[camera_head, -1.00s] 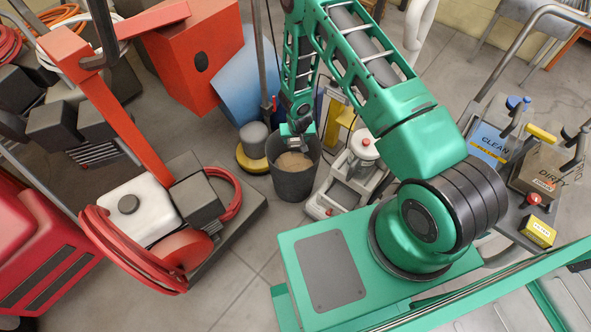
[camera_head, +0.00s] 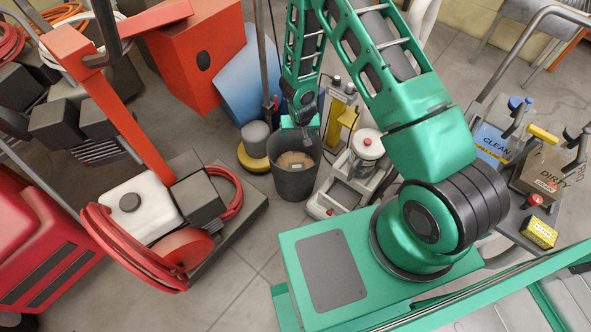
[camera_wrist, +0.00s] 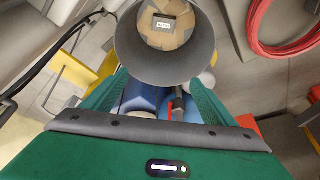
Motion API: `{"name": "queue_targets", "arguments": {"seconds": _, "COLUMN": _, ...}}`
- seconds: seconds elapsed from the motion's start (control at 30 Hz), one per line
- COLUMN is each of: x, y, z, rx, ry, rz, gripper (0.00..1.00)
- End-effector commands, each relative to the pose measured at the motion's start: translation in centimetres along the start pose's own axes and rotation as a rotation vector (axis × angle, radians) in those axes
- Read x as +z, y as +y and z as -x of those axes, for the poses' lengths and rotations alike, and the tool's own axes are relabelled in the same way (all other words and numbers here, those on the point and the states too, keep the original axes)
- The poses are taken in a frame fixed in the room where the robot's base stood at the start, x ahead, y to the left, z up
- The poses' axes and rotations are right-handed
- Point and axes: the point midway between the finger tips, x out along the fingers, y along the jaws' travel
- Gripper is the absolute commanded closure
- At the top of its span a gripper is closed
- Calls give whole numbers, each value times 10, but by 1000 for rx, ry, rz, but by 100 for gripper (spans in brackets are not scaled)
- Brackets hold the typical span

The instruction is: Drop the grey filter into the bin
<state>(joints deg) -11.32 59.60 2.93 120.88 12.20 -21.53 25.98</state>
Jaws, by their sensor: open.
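The dark grey bin (camera_head: 293,185) stands on the floor in the middle of the head view; it also shows in the wrist view (camera_wrist: 165,70). Inside it is brown, cardboard-like material. A small dark grey block with a pale label (camera_wrist: 164,23) lies on this material; it looks like the grey filter, but it is too small to be sure. My gripper (camera_head: 302,122) is above the bin's back rim, clear of the contents. In the wrist view my gripper (camera_wrist: 158,86) is open, with nothing seen between its green fingers.
A yellow-based post (camera_head: 254,150) stands left of the bin, and a grey unit with a red-topped jar (camera_head: 367,148) stands to its right. A red hose machine (camera_head: 150,215) is at left. A cart with CLEAN (camera_head: 492,143) and DIRTY (camera_head: 545,170) boxes is at right.

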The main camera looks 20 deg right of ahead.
Motion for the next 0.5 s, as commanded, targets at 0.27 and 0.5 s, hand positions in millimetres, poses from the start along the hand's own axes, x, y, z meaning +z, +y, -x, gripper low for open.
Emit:
{"name": "queue_targets", "arguments": {"seconds": 0.27, "x": 0, "y": 0, "z": 27, "rx": 0, "ry": -1, "rz": 0, "gripper": 20}}
{"name": "queue_targets", "arguments": {"seconds": 0.5, "x": 0, "y": 0, "z": 29, "rx": 0, "ry": -1, "rz": 0, "gripper": 20}}
